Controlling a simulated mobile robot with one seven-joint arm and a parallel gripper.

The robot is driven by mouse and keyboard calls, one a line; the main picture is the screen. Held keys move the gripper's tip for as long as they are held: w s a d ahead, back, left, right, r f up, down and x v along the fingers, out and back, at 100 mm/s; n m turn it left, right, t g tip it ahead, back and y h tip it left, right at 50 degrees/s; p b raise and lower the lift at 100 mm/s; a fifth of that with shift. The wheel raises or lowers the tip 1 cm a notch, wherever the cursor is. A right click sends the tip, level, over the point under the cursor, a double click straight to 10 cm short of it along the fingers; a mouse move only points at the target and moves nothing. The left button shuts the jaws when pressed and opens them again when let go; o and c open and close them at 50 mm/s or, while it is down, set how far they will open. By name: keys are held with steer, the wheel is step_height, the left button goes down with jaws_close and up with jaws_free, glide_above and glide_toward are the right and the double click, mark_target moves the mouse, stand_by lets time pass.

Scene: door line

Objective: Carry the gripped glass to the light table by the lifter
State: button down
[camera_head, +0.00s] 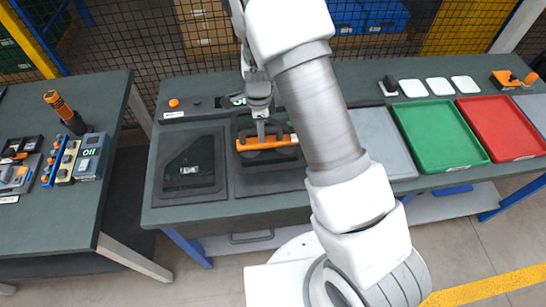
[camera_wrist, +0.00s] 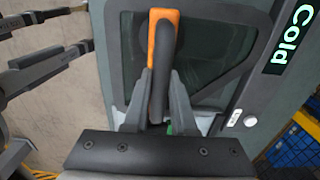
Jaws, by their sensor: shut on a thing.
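My gripper (camera_head: 262,130) is shut on the dark handle of the orange lifter (camera_head: 267,144). In the wrist view the lifter (camera_wrist: 163,35) stands between my two fingers (camera_wrist: 160,92). Behind it a dark glass pane (camera_wrist: 205,45) shows in a dark grey frame. The lifter is over the middle dark tray (camera_head: 245,182); whether the glass is clear of the tray I cannot tell. A pale grey panel (camera_head: 385,140), perhaps the light table, lies right of my arm, which hides part of it.
A dark tray (camera_head: 187,190) with a cut-out lies left. A green tray (camera_head: 440,130) and a red tray (camera_head: 502,125) lie right. White pads (camera_head: 438,86) line the back. A "Cold" display (camera_wrist: 293,35) shows beside the glass. A side bench (camera_head: 60,222) stands left.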

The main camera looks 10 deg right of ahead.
steer(key=d+b, duration=0.3)
steer(key=d, duration=1.1)
steer(key=shift+w, duration=0.3)
steer(key=shift+d, duration=0.1)
steer(key=d+b, duration=0.2)
steer(key=d, duration=1.2)
steer(key=shift+w, duration=0.25)
steer(key=shift+r, duration=0.1)
steer(key=d+b, duration=0.1)
steer(key=d, duration=0.5)
steer(key=shift+w, duration=0.15)
steer(key=shift+b, duration=0.3)
steer(key=shift+f+b, duration=1.9)
steer(key=shift+f, duration=1)
